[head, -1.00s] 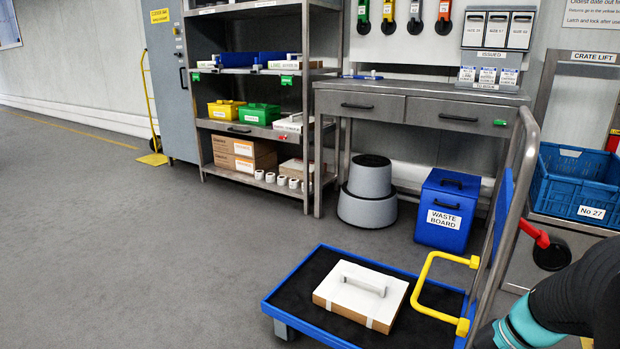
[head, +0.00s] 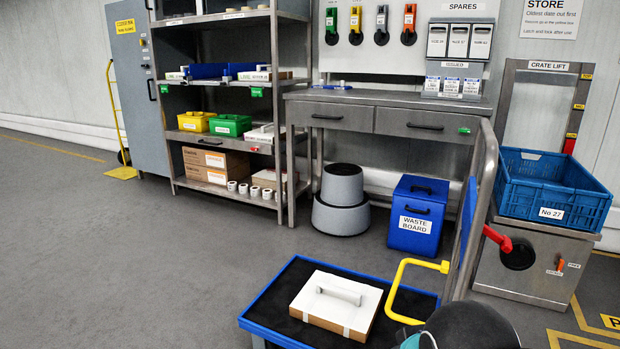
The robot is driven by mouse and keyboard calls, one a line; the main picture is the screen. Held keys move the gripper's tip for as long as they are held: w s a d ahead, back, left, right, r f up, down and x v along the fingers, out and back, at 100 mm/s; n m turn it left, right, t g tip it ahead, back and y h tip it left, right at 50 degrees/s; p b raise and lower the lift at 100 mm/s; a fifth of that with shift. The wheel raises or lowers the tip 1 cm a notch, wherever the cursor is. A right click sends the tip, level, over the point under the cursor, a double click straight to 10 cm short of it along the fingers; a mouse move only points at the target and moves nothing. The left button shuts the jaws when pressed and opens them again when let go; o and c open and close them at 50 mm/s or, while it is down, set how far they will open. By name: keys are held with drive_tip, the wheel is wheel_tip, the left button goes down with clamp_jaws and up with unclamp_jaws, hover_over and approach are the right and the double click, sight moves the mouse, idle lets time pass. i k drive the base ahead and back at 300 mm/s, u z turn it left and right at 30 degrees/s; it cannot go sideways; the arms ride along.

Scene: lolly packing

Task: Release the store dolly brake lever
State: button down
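The dolly (head: 262,308) has a blue rim and a dark mat, and stands at the bottom centre of the head view. Its tall grey push handle (head: 487,170) rises on the right. A red lever (head: 497,239) with a black round hub shows just right of the handle, pointing up and left. I cannot tell for certain whether it is the dolly's brake lever. A yellow bent bar (head: 395,288) stands at the dolly's right side. A dark link of my arm with a teal band shows at the bottom edge. My gripper is out of view.
A white-topped carton (head: 338,298) lies on the dolly. Behind are a blue waste board bin (head: 408,236), a grey step stool (head: 341,215) and a workbench (head: 350,112). A blue crate (head: 520,190) sits on the crate lift at the right. The floor at left is clear.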

sight(505, 243)
drive_tip(key=u, duration=2.75)
drive_tip(key=k, duration=2.2)
drive_tip(key=z, duration=2.3)
drive_tip(key=i, duration=0.5)
